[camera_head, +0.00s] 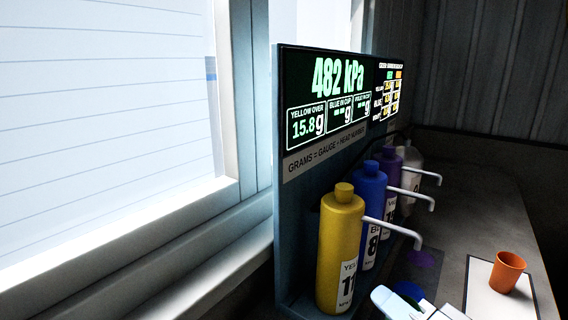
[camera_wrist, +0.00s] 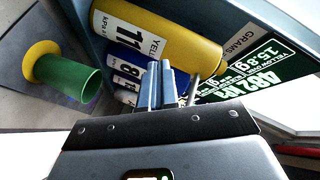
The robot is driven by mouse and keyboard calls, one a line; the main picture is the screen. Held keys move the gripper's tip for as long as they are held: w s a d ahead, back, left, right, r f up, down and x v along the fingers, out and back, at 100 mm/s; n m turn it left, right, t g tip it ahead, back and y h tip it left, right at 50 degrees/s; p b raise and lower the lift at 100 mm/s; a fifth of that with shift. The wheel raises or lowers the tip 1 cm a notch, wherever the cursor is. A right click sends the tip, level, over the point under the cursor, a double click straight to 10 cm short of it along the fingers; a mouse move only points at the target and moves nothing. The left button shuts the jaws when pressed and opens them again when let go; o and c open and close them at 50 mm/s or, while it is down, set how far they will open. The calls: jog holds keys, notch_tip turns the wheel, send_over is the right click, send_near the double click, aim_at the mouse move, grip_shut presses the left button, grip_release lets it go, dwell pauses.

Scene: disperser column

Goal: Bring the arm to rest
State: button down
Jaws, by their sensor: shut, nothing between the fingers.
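My gripper (camera_wrist: 160,72) is shut and empty in the wrist view, its two blue-grey fingers together in front of the bottles. In the head view, white and light blue parts of my arm's end show at the bottom edge, and the fingers cannot be made out clearly. The yellow bottle (camera_head: 341,245) stands upright, nearest in the row; it also shows in the wrist view (camera_wrist: 170,40), close beyond the fingers. Whether the fingers touch it I cannot tell.
Blue (camera_head: 369,200) and purple (camera_head: 389,165) bottles with spouts stand behind the yellow one, under a display panel (camera_head: 330,95) reading 482 kPa and 15.8 g. An orange cup (camera_head: 508,272) sits on a white mat at right. A green cup (camera_wrist: 72,78) shows in the wrist view.

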jog(key=s+d+f+h, duration=0.1)
jog(key=s+f+h, duration=0.1)
jog(key=s+f, duration=0.45)
jog(key=s+d+f+h, duration=0.2)
jog(key=s+f, duration=0.1)
jog(key=s, duration=0.7)
jog(key=s+d+n, duration=0.2)
jog(key=s+n, duration=0.1)
jog(key=s, duration=0.6)
jog(key=s+d+r+n+h, duration=0.1)
jog(key=s+n, duration=0.3)
jog(key=s, duration=0.5)
jog(key=shift+d+r+n, duration=0.3)
jog(key=shift+d, duration=0.05)
